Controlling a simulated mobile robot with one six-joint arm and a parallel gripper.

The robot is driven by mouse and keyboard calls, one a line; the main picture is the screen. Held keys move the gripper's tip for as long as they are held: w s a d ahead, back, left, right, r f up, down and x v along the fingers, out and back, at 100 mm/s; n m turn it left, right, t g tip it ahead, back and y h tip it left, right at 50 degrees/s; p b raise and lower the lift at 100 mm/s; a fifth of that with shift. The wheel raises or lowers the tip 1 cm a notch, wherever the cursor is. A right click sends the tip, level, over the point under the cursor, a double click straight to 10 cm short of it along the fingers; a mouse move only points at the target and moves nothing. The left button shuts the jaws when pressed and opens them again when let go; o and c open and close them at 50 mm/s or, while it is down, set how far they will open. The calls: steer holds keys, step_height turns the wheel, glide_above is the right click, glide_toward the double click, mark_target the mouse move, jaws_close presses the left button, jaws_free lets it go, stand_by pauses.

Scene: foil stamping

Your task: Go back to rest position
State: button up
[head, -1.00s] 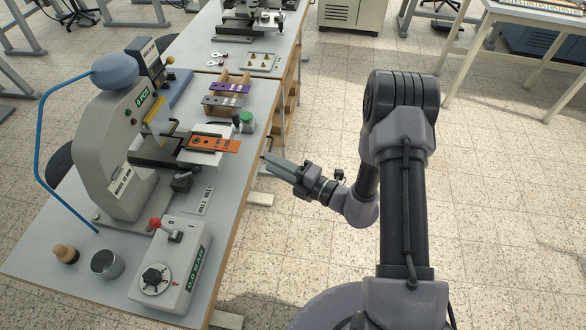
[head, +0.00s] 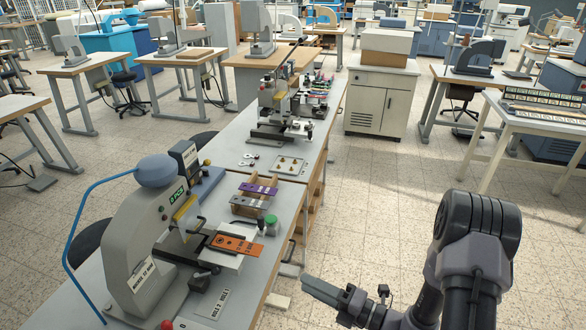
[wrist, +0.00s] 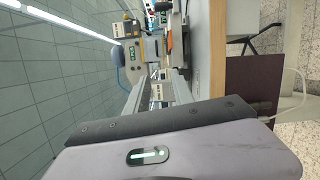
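My gripper (head: 308,283) is at the lower middle of the head view, over the floor to the right of the near table, apart from everything on it. In the wrist view my gripper (wrist: 160,84) shows two fingers with a gap between them and nothing held. The grey stamping press (head: 150,245) stands on the near table. An orange plate (head: 236,245) lies on the white bed in front of it. The press also shows sideways in the wrist view (wrist: 133,55).
The near table (head: 265,285) has its edge just left of my gripper. A wooden rack (head: 262,184) with purple and grey plates stands behind the press bed, beside a green-capped jar (head: 271,223). The floor (head: 375,200) right of the table is clear.

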steer(key=s+a+r+n+g+h, duration=0.1)
steer(key=s+a+r+n+g, duration=0.4)
steer(key=n, duration=0.5)
steer(key=s+a+r+n+g+h, duration=0.1)
steer(key=s+a+r+n+g, duration=0.2)
steer(key=s+r+n+g, duration=0.55)
steer(key=s+d+r+n+t+h, duration=0.2)
steer(key=d+r+n+t+h, duration=0.1)
steer(key=n, duration=0.6)
steer(key=s+d+r+n+t+h, duration=0.3)
steer(key=d+n+t+h, duration=0.3)
steer(key=n, duration=0.3)
steer(key=shift+s+d+r+n+h, duration=0.2)
steer(key=shift+d+r+n+h, duration=0.15)
steer(key=shift+d+r+h, duration=0.35)
steer(key=shift+a+r, duration=0.1)
steer(key=shift+a, duration=0.05)
